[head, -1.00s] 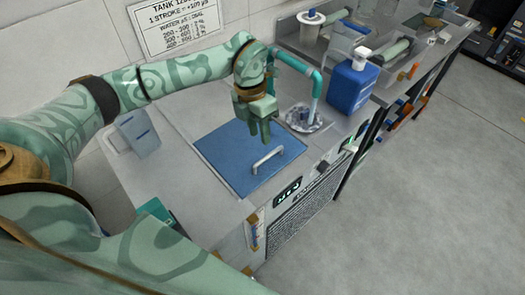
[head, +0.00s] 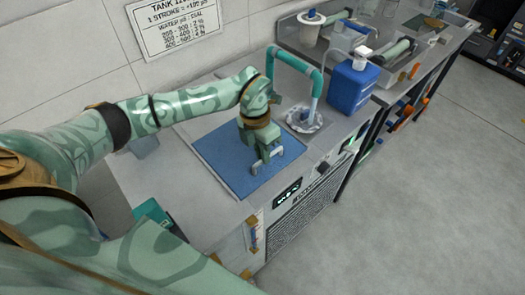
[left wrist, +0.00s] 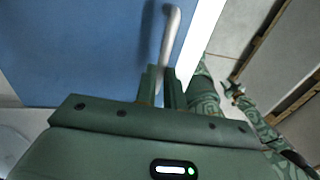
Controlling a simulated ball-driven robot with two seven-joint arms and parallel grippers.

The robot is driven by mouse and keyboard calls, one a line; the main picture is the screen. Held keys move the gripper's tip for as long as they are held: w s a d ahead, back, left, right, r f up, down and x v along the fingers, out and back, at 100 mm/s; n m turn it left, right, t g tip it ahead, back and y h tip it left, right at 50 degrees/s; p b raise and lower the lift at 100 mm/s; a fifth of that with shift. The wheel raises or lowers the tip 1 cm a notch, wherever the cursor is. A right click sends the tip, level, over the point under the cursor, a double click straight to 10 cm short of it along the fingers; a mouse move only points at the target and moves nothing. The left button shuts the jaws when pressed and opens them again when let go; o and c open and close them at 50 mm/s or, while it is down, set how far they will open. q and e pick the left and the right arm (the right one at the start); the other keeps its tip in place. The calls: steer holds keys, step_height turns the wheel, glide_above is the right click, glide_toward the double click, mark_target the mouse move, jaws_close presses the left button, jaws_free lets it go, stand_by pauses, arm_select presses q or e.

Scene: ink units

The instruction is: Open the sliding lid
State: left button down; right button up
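The sliding lid (head: 219,161) is a flat blue panel set in the grey top of the tank counter, and it lies over its opening. Its pale bar handle stands near the lid's front right side; in the left wrist view the handle (left wrist: 170,35) runs down between my fingers. My left gripper (head: 267,163) is down at the handle. In the left wrist view its two fingers (left wrist: 162,88) sit close on either side of the bar, with little gap, so it looks shut on it. A small patterned green arm shows at the right of that view; its gripper is too small to read.
A teal pipe (head: 296,60) bends down to a round drain (head: 304,119) behind the lid. A blue bottle (head: 350,86) stands right of it. A teal item (head: 152,212) lies at the counter's near left. The floor (head: 430,190) at right is clear.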

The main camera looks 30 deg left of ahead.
arm_select(q)
steer(key=shift+w+a, duration=0.1)
steer(key=shift+a, duration=0.2)
steer(key=w+a+b, duration=0.1)
steer(key=w+a, duration=0.1)
steer(key=a, duration=0.4)
steer(key=w+a+b, duration=0.1)
steer(key=w+a, duration=0.1)
steer(key=a, duration=0.4)
steer(key=w+a+b, duration=0.1)
steer(key=w+a, duration=0.1)
steer(key=a, duration=0.5)
steer(key=shift+w+b, duration=0.35)
steer(key=shift+b, duration=0.05)
steer(key=shift+w+a, duration=0.15)
steer(key=shift+a, duration=0.35)
steer(key=c, duration=1.5)
jaws_free()
steer(key=shift+r, duration=0.15)
steer(key=a+r+p, duration=0.1)
steer(key=r, duration=0.4)
steer(key=a+r+p, duration=0.1)
steer(key=r, duration=0.4)
steer(key=w+a+r+p, duration=0.1)
steer(key=r, duration=0.4)
steer(key=shift+r, duration=0.35)
